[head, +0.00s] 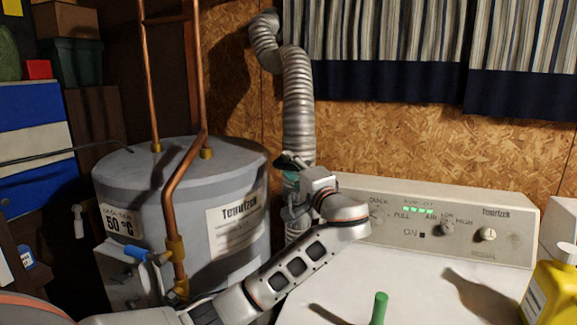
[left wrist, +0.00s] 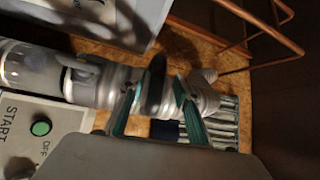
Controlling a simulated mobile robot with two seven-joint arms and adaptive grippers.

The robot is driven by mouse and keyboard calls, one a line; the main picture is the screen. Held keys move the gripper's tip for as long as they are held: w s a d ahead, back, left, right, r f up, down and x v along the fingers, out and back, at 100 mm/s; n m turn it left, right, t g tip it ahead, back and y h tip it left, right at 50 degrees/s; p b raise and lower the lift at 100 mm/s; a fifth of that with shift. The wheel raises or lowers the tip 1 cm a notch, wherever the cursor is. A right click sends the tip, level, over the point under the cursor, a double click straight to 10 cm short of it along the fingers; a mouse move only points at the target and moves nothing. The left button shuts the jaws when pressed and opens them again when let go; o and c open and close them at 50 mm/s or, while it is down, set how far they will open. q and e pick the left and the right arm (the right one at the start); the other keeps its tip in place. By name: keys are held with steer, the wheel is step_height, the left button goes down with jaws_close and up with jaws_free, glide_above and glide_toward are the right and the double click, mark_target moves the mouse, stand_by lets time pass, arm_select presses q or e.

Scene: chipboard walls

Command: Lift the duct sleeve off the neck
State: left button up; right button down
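The silver ribbed duct (head: 298,95) comes down from the wall to my left gripper (head: 290,165), behind the white appliance (head: 350,280). In the left wrist view it lies sideways (left wrist: 205,97). A smooth pale sleeve-like section (left wrist: 97,85) and a grey tube with a shiny ring (left wrist: 25,68), perhaps the neck, continue to the left. My right gripper is out of view.
A grey tank (head: 125,175) with copper pipes (head: 180,185) stands close left of the duct. The appliance's control panel (head: 450,225) is to the right. A green peg (head: 380,308) and a yellow bottle (head: 552,295) are at the front. Striped curtains (head: 390,40) hang behind.

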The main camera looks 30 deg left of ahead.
arm_select(q)
steer(key=v, duration=1.1)
